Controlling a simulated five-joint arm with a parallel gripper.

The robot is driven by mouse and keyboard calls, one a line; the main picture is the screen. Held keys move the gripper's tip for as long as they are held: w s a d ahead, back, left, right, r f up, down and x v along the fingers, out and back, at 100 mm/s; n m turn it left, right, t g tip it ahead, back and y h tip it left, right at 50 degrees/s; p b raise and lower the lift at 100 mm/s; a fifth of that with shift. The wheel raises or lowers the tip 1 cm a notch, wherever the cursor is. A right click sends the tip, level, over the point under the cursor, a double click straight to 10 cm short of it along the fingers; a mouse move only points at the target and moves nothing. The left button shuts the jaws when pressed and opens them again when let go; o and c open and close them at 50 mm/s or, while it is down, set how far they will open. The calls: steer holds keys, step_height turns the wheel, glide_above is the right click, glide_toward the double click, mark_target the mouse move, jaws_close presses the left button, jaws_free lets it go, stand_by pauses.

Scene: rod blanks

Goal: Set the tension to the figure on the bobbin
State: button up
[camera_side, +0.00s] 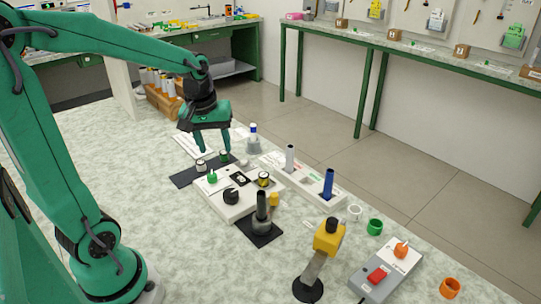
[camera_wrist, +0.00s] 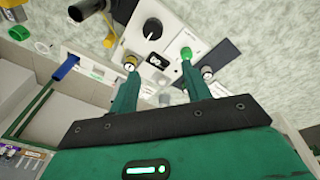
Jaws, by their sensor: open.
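A white panel (camera_side: 226,205) carries a black pointer dial (camera_side: 231,196), a green knob (camera_side: 212,178) and a small black display (camera_side: 239,178). The dial also shows in the wrist view (camera_wrist: 152,28); the display's digits are too small to read surely. A bobbin with a yellowish top (camera_side: 263,180) sits at the panel's right end.
A black rod in a grey holder (camera_side: 262,218) stands in front of the panel. A white tray (camera_side: 308,187) holds upright grey and blue rods. A yellow-headed stand (camera_side: 328,238), a grey switch box (camera_side: 385,275) and loose rings (camera_side: 375,226) are at the right.

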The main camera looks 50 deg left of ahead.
mark_target(212, 175)
steer(key=a+f+n, duration=0.1)
steer(key=a+f, duration=0.1)
steer(key=w+a+f+n+g, duration=0.1)
steer(key=a+f+n, duration=0.1)
steer(key=a, duration=0.1)
steer(key=w+a+f+n, duration=0.1)
steer(key=a+f+n, duration=0.1)
steer(key=a+f, duration=0.1)
steer(key=shift+w+g+h, duration=0.2)
steer(key=shift+g+h, duration=0.1)
steer(key=shift+g, duration=0.1)
steer(key=shift+a+f+n, duration=0.4)
steer(key=shift+a+f, duration=0.05)
steer(key=shift+f, duration=3.9)
steer(key=c, duration=1)
